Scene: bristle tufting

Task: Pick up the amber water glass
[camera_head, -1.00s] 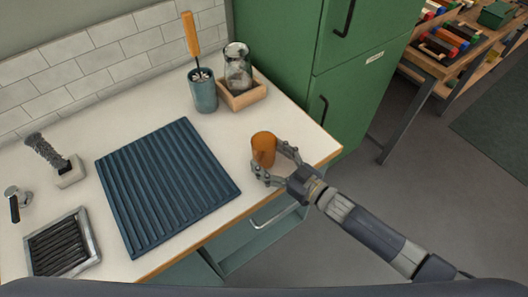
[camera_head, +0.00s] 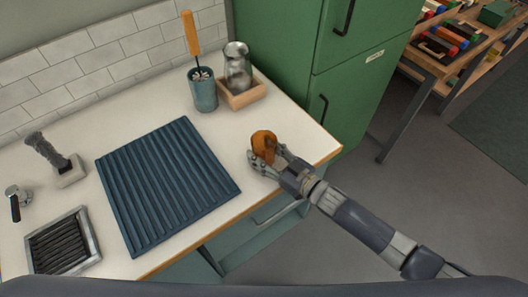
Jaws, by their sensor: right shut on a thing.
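The amber water glass (camera_head: 262,141) stands near the right end of the white counter, close to its front edge. My right gripper (camera_head: 266,157) reaches in from the lower right and is shut on the glass, with its fingers around the glass's lower part. The fingers hide much of the glass's lower body, and I cannot tell whether its base touches the counter. My left gripper is not in view.
A blue ribbed mat (camera_head: 168,185) lies left of the glass. A teal holder (camera_head: 204,92) with an orange-handled brush and a clear jar (camera_head: 237,66) in a wooden tray (camera_head: 243,98) stand behind. A green cabinet (camera_head: 295,62) rises at the back right.

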